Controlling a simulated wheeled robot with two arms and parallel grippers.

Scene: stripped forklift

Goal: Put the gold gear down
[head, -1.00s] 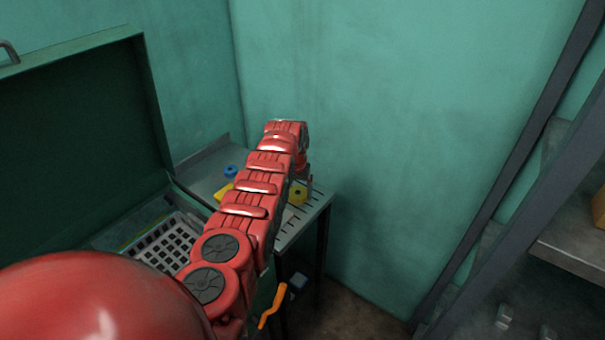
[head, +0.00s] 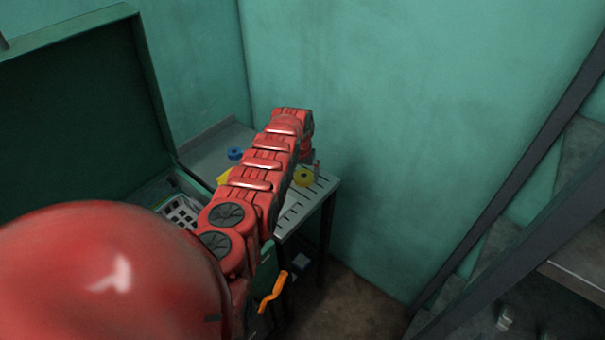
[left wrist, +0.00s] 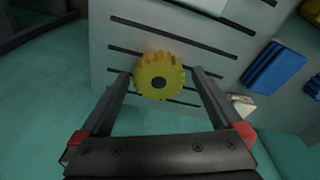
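The gold gear (left wrist: 158,77), yellow with a dark centre hole, lies on the grey slotted table (left wrist: 112,60) in the left wrist view. It also shows in the head view as a small yellow disc (head: 303,178) near the table's right end. My left gripper (left wrist: 160,74) is open, with its two fingers spread to either side of the gear. Gaps show between the fingertips and the gear. In the head view my red left arm hides most of that gripper. My right gripper is not in view.
A blue part (head: 235,153) and a yellow part (head: 224,176) are on the table to the left. A green case (head: 150,90) with its lid up holds a white grid basket (head: 182,211). A blue block (left wrist: 273,67) is right of the gear. Green walls stand close behind.

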